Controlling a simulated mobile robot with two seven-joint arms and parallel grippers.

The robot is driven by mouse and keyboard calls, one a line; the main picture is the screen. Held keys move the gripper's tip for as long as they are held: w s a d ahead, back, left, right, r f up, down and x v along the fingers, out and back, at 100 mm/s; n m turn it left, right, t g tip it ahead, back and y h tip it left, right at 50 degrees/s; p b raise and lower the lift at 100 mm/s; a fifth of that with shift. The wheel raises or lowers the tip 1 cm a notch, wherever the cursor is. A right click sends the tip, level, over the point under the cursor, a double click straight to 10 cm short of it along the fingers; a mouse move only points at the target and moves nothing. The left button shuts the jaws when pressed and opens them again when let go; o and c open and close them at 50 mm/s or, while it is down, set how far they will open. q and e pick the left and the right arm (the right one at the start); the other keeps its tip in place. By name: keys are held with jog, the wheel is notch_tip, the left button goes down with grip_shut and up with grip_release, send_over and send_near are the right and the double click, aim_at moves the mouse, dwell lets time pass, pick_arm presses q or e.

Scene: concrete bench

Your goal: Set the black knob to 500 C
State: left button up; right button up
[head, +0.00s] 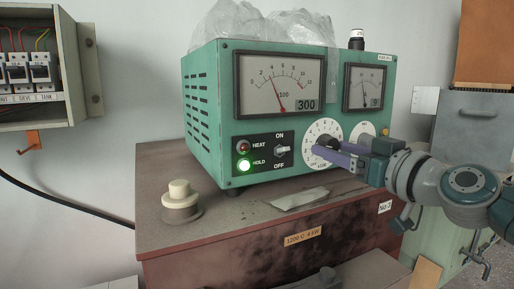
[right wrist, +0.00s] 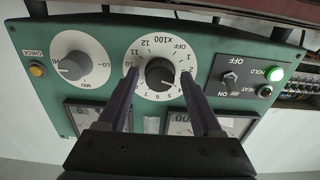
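The black knob (head: 327,141) sits in a white numbered dial on the front of the green control box (head: 215,140). In the right wrist view the knob (right wrist: 159,73) is in the middle of its dial, seen turned over, with OFF, numbers up to 12 and X100. Its pointer seems to lean to the lower right there, but the exact number is unclear. My right gripper (head: 325,150) has its purple fingers at the dial. In the right wrist view the gripper (right wrist: 158,76) is open, one finger on each side of the knob, with gaps. My left gripper is not in view.
The large meter (head: 280,84) shows 300. The green HOLD lamp (head: 244,165) is lit. A heat switch (head: 281,151) and a second dial (head: 361,132) flank the knob. A beige knobbed piece (head: 181,200) and a flat scrap (head: 300,199) lie on the brown top.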

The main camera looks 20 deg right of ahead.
grip_shut()
dwell(0.3)
jog(key=shift+m, duration=0.3)
jog(key=m, duration=0.5)
jog(key=shift+b, duration=0.3)
jog(key=shift+m, duration=2.2)
jog(key=shift+o, duration=1.1)
grip_release()
